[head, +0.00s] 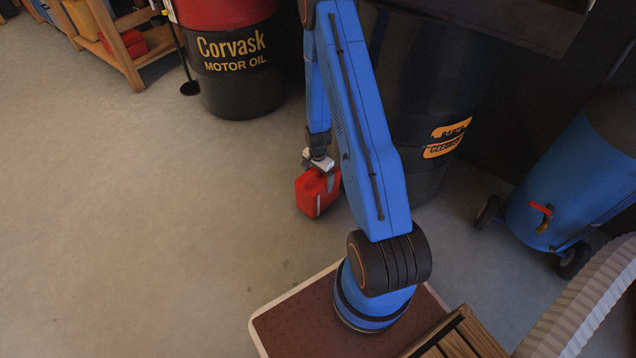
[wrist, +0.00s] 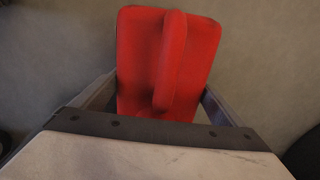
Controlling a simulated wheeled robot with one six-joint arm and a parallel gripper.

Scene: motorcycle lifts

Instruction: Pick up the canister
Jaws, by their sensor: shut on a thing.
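The canister (head: 316,194) is a red jerrycan in the middle of the head view, in front of the dark drum. In the wrist view the canister (wrist: 190,60) is seen from above, with a raised handle running along its top. My gripper (head: 321,172) is above it and shut on it, with one finger on each side of the red body. In the wrist view my gripper (wrist: 160,105) has its fingers at the canister's left and right edges; the fingertips are partly hidden. I cannot tell whether the canister touches the floor.
A Corvask motor oil drum (head: 235,70) stands at the back left, and a large dark drum (head: 405,100) stands behind my arm. A blue wheeled tank (head: 560,190) is at the right. A wooden shelf (head: 125,55) is at the far left. The floor (head: 130,220) at the left is clear.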

